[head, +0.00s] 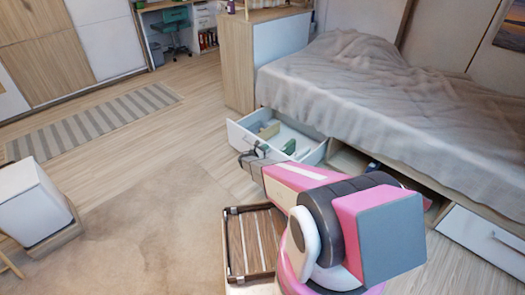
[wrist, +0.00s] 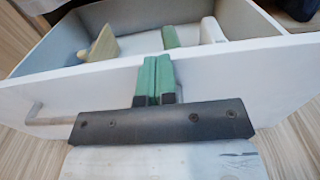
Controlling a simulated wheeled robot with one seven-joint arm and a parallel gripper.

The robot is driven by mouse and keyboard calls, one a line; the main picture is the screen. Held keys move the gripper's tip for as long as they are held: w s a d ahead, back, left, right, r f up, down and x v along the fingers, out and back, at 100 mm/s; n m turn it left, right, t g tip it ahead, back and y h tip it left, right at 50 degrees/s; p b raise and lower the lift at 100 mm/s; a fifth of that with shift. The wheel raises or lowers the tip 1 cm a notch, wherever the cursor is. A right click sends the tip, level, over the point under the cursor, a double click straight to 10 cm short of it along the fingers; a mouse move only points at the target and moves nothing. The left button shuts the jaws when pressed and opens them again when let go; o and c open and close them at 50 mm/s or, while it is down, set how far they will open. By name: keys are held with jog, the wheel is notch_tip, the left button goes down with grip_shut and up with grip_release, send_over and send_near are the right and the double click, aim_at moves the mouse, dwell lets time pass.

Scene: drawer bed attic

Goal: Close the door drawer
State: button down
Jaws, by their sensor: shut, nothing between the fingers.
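The white drawer (head: 240,136) under the bed is pulled out. In the wrist view its front panel (wrist: 245,85) spans the picture, with a pale bar handle (wrist: 50,119) at the left. My gripper (wrist: 155,60) is shut and empty, its green fingers pressed together. The fingers point at the drawer front and overlap its top edge in the wrist view; I cannot tell whether they touch it. In the head view my gripper (head: 251,155) is at the drawer's front, partly hidden by my arm.
The drawer holds a wooden wedge-like piece (wrist: 103,45), a green item (wrist: 170,36) and a white item (wrist: 211,30). The bed (head: 380,90) stands above. A slatted wooden frame (head: 248,240) lies on the floor near my arm. Open floor and a striped rug (head: 95,120) lie left.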

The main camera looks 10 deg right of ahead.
jog(key=x, duration=3.1)
jog(key=shift+d, duration=0.15)
jog(key=shift+w, duration=0.15)
